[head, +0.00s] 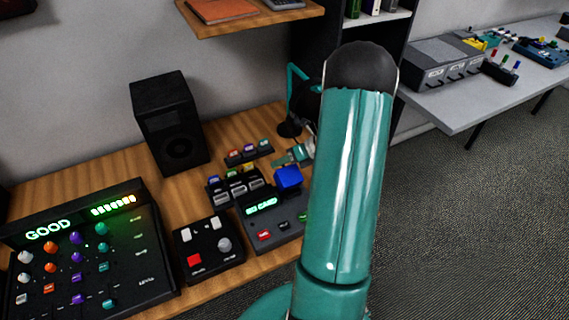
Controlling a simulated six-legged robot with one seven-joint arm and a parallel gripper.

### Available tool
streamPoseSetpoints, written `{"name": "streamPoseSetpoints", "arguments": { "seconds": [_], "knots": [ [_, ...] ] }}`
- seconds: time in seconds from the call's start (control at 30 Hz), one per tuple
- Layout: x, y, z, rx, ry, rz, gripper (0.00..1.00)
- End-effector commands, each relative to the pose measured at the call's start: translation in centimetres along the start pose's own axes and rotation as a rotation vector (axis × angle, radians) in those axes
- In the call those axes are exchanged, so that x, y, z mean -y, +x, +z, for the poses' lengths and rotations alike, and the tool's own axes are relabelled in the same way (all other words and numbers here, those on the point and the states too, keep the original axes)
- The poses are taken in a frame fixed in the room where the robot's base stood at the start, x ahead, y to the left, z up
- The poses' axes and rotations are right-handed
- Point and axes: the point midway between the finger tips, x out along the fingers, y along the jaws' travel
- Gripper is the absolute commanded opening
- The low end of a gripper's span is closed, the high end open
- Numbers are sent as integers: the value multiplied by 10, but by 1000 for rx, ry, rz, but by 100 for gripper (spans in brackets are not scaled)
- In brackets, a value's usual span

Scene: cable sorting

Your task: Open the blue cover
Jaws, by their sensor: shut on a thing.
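The blue cover (288,178) is a small blue block-like piece at the back of the dark grey device (262,226) with a lit green display, on the wooden desk. My gripper (283,163) is small in the picture, at the upper edge of the blue cover. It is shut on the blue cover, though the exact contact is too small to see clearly. My large teal arm link hides the right part of the device and some of the gripper. How far the cover is tilted cannot be told.
A small black box (208,248) with a red button and a large black panel (85,250) reading GOOD stand to the left. Black connector blocks (236,187) sit just left of the cover.

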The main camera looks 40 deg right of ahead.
Motion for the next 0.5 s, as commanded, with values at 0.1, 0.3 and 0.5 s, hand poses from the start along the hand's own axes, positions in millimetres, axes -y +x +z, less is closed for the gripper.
{"name": "streamPoseSetpoints", "arguments": {
  "seconds": [0.1, 0.3, 0.5],
  "knots": [
    [7, 5, 2, 1, 3, -4, 0],
    [12, 10, 2, 0, 4, -4, 0],
    [15, 12, 2, 0, 4, -6, 0]
  ]
}}
